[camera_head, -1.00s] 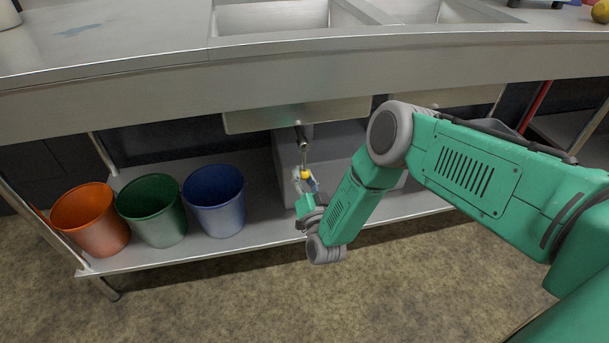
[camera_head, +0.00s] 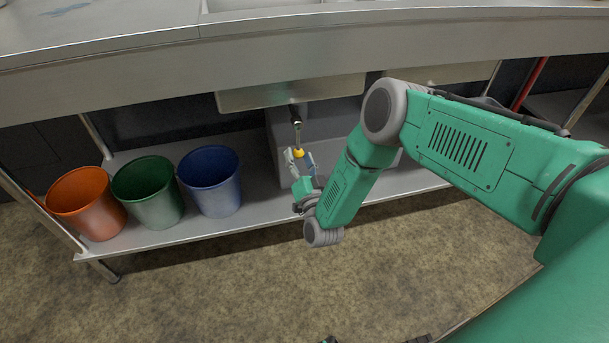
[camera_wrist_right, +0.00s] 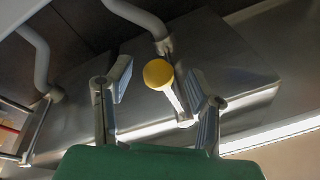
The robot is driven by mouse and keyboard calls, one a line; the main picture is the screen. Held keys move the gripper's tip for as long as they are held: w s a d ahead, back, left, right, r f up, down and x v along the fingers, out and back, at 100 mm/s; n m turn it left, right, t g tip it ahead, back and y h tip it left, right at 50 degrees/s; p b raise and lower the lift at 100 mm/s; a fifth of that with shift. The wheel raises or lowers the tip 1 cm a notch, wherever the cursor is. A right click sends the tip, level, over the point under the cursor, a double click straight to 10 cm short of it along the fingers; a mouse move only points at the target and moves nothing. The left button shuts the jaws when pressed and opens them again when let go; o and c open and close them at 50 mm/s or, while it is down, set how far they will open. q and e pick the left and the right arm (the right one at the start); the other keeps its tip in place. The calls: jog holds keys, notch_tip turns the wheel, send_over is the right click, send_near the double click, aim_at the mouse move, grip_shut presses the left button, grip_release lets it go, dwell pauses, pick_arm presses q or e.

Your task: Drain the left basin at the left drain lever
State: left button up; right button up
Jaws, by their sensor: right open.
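The left drain lever is a thin metal rod (camera_head: 297,132) with a yellow knob (camera_head: 299,153), hanging from the drain pipe under the left basin (camera_head: 290,93). My right gripper (camera_head: 299,159) is open just below the lever, with a finger on each side of the knob. In the right wrist view the yellow knob (camera_wrist_right: 158,74) shows between the two spread fingers, with gaps on both sides. I see no contact with it. The inside of the basin is mostly out of view.
An orange bin (camera_head: 87,203), a green bin (camera_head: 148,191) and a blue bin (camera_head: 210,181) stand on the low shelf (camera_head: 165,232) to the left. A grey box-like tank (camera_head: 340,120) sits behind the lever. The steel counter edge (camera_head: 130,90) overhangs above.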

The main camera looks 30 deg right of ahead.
jog(key=v, duration=1)
jog(key=shift+s+f, duration=0.2)
jog(key=shift+s, duration=0.1)
jog(key=shift+a, duration=0.2)
